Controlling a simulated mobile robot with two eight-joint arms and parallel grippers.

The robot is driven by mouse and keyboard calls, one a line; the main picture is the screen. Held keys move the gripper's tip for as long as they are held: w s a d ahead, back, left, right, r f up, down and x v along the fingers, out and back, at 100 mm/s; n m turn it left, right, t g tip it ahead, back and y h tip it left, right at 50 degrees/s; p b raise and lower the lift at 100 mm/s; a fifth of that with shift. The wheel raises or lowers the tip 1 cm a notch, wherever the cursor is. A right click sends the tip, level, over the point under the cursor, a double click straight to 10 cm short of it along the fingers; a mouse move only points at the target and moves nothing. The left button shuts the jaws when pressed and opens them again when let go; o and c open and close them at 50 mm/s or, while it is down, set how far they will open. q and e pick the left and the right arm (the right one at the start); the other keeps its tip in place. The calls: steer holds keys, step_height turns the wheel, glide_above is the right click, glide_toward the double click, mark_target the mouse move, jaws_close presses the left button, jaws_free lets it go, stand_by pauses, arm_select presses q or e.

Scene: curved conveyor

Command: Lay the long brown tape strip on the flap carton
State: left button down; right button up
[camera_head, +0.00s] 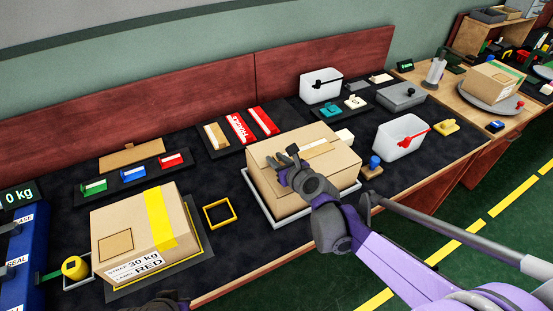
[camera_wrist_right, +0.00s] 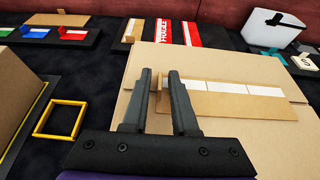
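The flap carton (camera_head: 260,178), a closed brown box, stands on a pale tray at the middle of the bench; its top (camera_wrist_right: 220,63) fills much of the right wrist view. A long brown tape strip (camera_wrist_right: 245,103) with white segments along it lies across the carton top; whether it is fully flat cannot be told. It also shows in the head view (camera_head: 318,148). My right gripper (camera_head: 285,160) is over the carton's left part, its fingers (camera_wrist_right: 161,75) apart at the strip's left end. My left gripper (camera_head: 165,304) barely shows at the bottom edge.
A yellow-taped carton (camera_head: 135,232) stands at left, with a yellow square frame (camera_head: 219,212) beside it. Behind is a tray with red FRAGILE strips (camera_head: 240,128) and a brown strip (camera_head: 215,136). White bins (camera_head: 401,137) and a grey box (camera_head: 401,95) stand right.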

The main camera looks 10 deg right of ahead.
steer(key=shift+o, duration=0.6)
steer(key=p+v, duration=0.1)
steer(key=v, duration=1)
steer(key=shift+w, duration=0.1)
steer(key=s+d+n+g+h+p, duration=0.2)
steer(key=s+d+n+g+p, duration=0.1)
steer(key=s+n, duration=0.8)
steer(key=s+d+f+n+g+h+p, duration=0.1)
steer(key=s+n+p, duration=0.5)
steer(key=n, duration=1.5)
steer(key=s+d+g+h, duration=0.1)
steer(key=s+d+g, duration=0.1)
steer(key=s, duration=0.3)
steer(key=shift+s+g+h, duration=0.2)
steer(key=shift+g+h, duration=0.1)
steer(key=shift+g, duration=0.4)
